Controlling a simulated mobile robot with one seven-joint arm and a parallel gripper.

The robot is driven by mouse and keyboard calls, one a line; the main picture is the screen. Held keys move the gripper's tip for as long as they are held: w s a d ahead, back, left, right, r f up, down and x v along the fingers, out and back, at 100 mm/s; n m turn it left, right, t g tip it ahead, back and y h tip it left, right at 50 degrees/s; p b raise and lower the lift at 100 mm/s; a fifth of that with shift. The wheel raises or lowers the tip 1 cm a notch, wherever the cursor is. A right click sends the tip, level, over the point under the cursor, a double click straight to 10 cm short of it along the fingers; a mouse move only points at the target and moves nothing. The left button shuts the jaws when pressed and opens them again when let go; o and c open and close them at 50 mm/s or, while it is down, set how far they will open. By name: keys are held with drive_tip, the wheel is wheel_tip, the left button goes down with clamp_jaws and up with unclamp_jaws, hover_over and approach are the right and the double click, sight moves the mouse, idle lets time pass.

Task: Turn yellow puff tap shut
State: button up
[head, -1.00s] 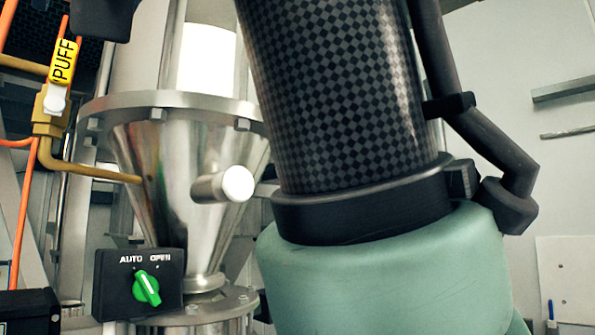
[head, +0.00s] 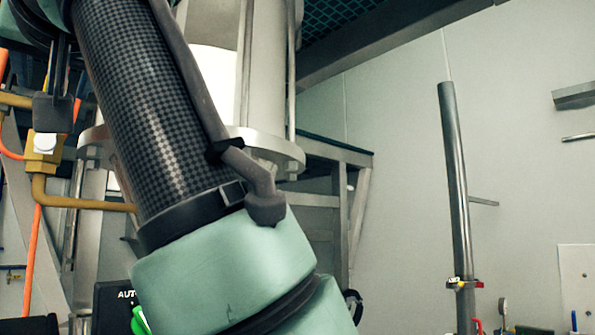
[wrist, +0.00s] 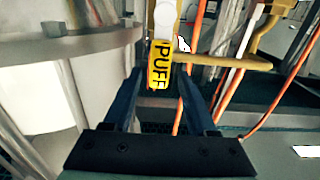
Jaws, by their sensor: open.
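The yellow puff tap handle (wrist: 158,66) shows in the wrist view, its black PUFF lettering facing the camera. It lies between the two dark fingers of my gripper (wrist: 160,76), which are open on either side of it; contact cannot be told. The white end of the tap (wrist: 166,20) is just beyond the fingertips. In the head view my gripper (head: 56,108) hangs at the far left, in front of the tap, and hides the yellow handle. The tap's brass body (head: 42,168) and its white knob (head: 45,143) show just below the gripper.
A brass pipe (head: 85,203) runs from the tap toward the metal hopper (head: 275,148), which my arm largely covers. Orange hoses (head: 32,260) hang near the tap. A black switch box (head: 108,300) is partly hidden below. The right side has open room around a grey post (head: 455,190).

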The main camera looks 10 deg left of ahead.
drive_tip(key=shift+w+a, duration=0.25)
drive_tip(key=shift+w, duration=0.05)
drive_tip(key=shift+c, duration=0.3)
clamp_jaws()
idle(1.0)
